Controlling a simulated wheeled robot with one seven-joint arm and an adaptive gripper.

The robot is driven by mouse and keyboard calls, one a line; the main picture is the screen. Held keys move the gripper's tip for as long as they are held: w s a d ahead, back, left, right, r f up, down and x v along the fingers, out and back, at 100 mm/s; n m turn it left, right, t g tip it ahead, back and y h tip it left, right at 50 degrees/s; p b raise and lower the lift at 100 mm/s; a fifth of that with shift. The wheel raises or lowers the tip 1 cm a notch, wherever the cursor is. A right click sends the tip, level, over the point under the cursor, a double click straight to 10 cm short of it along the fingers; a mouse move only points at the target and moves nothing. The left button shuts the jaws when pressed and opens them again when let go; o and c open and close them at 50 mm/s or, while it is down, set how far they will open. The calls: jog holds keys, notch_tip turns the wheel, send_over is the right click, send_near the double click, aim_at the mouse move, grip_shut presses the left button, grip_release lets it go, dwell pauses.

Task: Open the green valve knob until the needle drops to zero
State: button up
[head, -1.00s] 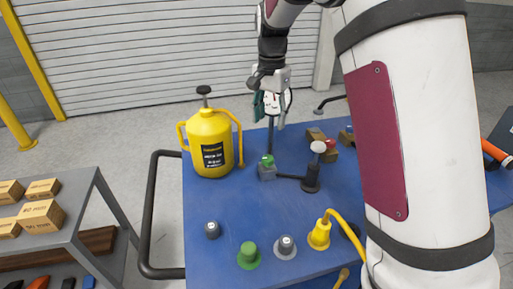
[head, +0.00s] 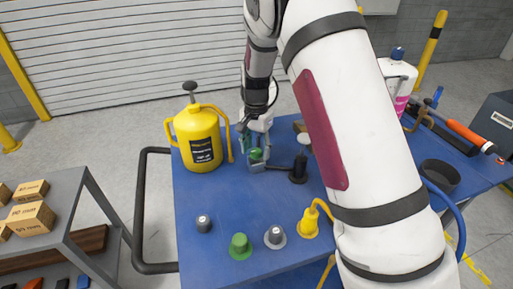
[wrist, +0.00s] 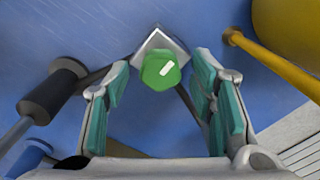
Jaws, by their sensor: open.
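The green valve knob (head: 256,154) sits on a small grey metal block on the blue table. In the wrist view the knob (wrist: 160,71) is a green hexagonal cap with a white mark, on a square silver body. My gripper (head: 255,143) is low over it, pointing down. In the wrist view my gripper (wrist: 162,80) is open, its teal-padded fingers on either side of the knob with visible gaps. The gauge face and needle are not visible in either current view; my gripper and arm cover that area.
A yellow pump can (head: 202,142) stands close left of the valve. A second green knob (head: 240,246), grey knobs and a yellow fitting (head: 309,224) line the table front. The table's middle left is clear.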

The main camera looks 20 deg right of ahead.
jog(key=shift+c, duration=0.2)
jog(key=c, duration=1.1)
jog(key=n+b, duration=0.1)
jog(key=n, duration=0.2)
jog(key=shift+n, duration=0.4)
jog(key=n, duration=0.4)
jog(key=shift+n+b, duration=0.3)
jog(key=shift+b, duration=0.1)
jog(key=n, duration=0.4)
jog(key=shift+w, duration=0.1)
jog(key=shift+a+n+b, duration=0.1)
jog(key=shift+n+b, duration=0.2)
jog(key=shift+n, duration=1.7)
